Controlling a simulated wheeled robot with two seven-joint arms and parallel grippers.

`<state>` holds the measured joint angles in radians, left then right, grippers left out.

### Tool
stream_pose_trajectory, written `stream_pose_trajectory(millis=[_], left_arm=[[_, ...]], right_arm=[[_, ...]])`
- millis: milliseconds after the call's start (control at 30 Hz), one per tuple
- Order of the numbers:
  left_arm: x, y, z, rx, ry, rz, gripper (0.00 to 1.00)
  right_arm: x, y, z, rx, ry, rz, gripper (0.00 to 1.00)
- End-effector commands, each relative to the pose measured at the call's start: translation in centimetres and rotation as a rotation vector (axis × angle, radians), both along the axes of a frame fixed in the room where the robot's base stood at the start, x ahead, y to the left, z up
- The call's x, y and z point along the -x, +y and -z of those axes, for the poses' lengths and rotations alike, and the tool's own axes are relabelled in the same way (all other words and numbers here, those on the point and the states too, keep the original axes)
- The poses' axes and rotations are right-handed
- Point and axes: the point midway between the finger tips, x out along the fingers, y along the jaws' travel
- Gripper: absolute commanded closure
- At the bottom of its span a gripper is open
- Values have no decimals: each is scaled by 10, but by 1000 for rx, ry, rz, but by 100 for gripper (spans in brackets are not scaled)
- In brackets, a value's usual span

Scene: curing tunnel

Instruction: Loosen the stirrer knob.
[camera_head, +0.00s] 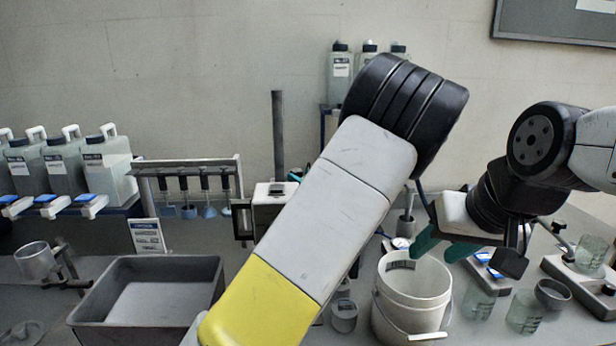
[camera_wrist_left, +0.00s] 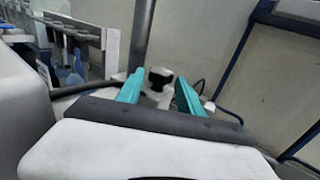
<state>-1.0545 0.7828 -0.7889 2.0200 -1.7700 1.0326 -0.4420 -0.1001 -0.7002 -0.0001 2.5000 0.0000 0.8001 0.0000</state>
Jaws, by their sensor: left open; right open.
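The black knob (camera_wrist_left: 160,74) shows in the left wrist view on top of a pale fitting, beside a dark upright post (camera_wrist_left: 143,35). My left gripper (camera_wrist_left: 160,82) is open, with its teal fingers on either side of the knob in that picture; I cannot tell whether they touch it. In the head view my left arm hides most of that gripper. The post (camera_head: 278,135) stands there behind a white box-shaped unit (camera_head: 270,208), partly covered by my arm. My right gripper (camera_head: 440,247) is open and empty above the white bucket's rim.
A white bucket (camera_head: 400,312) stands centre right, with glass beakers (camera_head: 524,312) to its right. A grey tray (camera_head: 150,262) lies at left. A rack with hanging tools (camera_head: 190,165) stands left of the post. White jugs (camera_head: 105,165) line the far left.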

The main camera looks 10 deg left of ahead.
Motion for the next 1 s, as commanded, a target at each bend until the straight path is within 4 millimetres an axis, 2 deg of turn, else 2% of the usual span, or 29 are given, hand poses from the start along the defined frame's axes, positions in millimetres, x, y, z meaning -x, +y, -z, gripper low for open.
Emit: stream_pose_trajectory(millis=[167, 433, 600, 667, 1000], left_arm=[[-10, 10, 0, -1, -1, -1, 56], [-11, 10, 0, -1, -1, 0, 56], [-11, 10, 0, -1, -1, 0, 90], [-11, 10, 0, -1, -1, 0, 100], [-12, 9, 0, 0, -1, -42, 100]], right_arm=[[0, 0, 0, 0, 0, 0, 55], [0, 0, 0, 0, 0, 0, 55], [0, 0, 0, 0, 0, 0, 55], [0, 0, 0, 0, 0, 0, 55], [0, 0, 0, 0, 0, 0, 55]])
